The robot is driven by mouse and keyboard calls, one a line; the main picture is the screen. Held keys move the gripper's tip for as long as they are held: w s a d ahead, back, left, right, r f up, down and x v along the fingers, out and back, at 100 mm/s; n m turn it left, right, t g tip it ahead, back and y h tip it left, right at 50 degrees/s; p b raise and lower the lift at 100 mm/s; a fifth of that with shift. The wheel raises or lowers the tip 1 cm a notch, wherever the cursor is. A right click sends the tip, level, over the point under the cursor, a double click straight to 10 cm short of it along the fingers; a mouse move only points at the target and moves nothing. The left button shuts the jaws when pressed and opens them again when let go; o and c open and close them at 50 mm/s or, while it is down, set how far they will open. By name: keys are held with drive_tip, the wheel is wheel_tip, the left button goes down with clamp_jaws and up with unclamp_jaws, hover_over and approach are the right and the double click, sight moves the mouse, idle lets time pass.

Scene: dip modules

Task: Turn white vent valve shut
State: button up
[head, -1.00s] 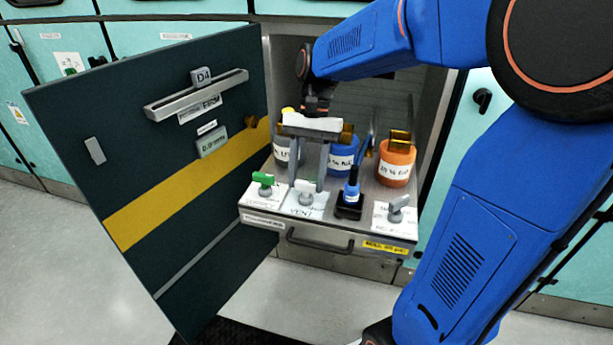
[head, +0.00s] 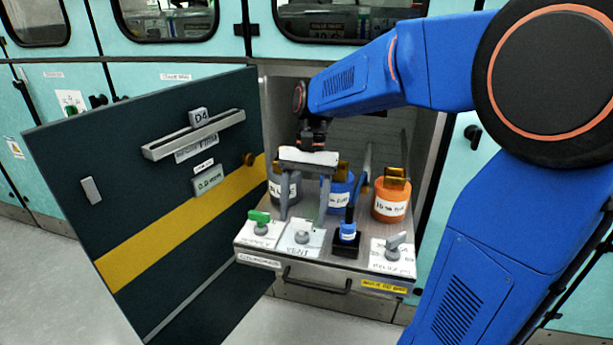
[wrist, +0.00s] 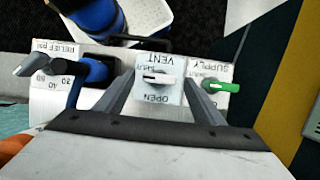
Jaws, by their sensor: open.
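The white vent valve (head: 302,237) sits on its labelled card on the front of the grey panel, between the supply and relief valves. In the wrist view the vent valve (wrist: 158,78) has a small white handle lying roughly sideways, between the SHUT and OPEN lettering. My gripper (head: 302,218) is open and empty, pointing down above and slightly behind the vent valve. In the wrist view its two fingers (wrist: 158,90) lie on either side of the valve card. Contact with the handle cannot be told.
The green supply valve (head: 260,222) is at left and the grey relief valve (head: 394,244) at right. A blue plug-like part (head: 348,228) stands close to the right finger. Behind are grey, blue (head: 338,192) and orange (head: 390,202) containers. The open dark door (head: 150,200) flanks the left.

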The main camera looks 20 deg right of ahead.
drive_tip(key=v, duration=1.6)
drive_tip(key=shift+r, duration=0.2)
drive_tip(key=shift+s, duration=0.1)
drive_tip(key=s+d+f+n+t+h, duration=0.2)
drive_tip(key=s+f+n+t, duration=0.5)
drive_tip(key=s+f, duration=1)
drive_tip(key=s+t, duration=0.1)
drive_tip(key=s, duration=0.2)
drive_tip(key=shift+s+d+f+n+h, duration=0.2)
drive_tip(key=shift+s+d+n+h, duration=0.1)
drive_tip(key=shift+h, duration=0.1)
